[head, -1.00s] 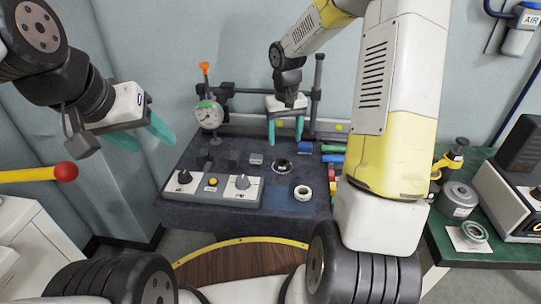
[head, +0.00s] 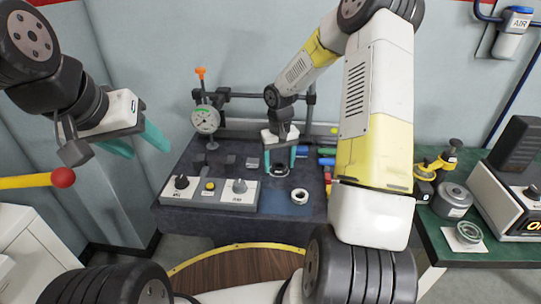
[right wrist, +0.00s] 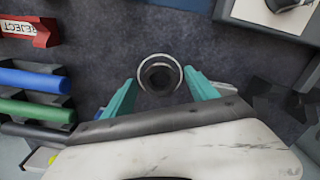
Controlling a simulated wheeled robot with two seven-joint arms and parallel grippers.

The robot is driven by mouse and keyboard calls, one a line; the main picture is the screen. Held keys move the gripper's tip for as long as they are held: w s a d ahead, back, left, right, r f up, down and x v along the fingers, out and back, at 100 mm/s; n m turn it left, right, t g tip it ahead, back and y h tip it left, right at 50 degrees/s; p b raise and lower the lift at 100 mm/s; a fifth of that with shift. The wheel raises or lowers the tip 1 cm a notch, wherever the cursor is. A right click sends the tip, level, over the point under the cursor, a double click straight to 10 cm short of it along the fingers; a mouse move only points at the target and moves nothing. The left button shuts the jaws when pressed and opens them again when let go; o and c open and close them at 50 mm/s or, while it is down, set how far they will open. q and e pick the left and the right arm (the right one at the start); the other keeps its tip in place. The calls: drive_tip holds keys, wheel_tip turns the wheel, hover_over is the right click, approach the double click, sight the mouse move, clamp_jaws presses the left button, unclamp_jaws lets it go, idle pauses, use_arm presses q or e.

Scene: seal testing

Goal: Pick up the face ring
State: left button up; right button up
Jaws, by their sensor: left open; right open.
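A round part with a silver rim and dark centre (right wrist: 159,75), which may be the face ring, lies on the dark bench top. In the head view it shows as a small dark disc (head: 281,170). My right gripper (head: 280,165) is open above it, pointing down. In the right wrist view the teal fingertips (right wrist: 157,88) stand on either side of the part, with gaps; contact is not visible. A white ring with a dark hole (head: 299,196) lies on a blue mat nearer to me. My left gripper (head: 140,145) is open and empty, off the bench's left side.
A grey control box with knobs (head: 208,194) stands at the bench's front left. A dial gauge (head: 206,120) stands behind it. Coloured tubes (head: 327,161) lie right of the right gripper. A red REJECT bin (right wrist: 30,30) is near them.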

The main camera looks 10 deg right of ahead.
drive_tip(key=c, duration=1.4)
drive_tip(key=shift+r, duration=0.1)
drive_tip(key=shift+c, duration=0.2)
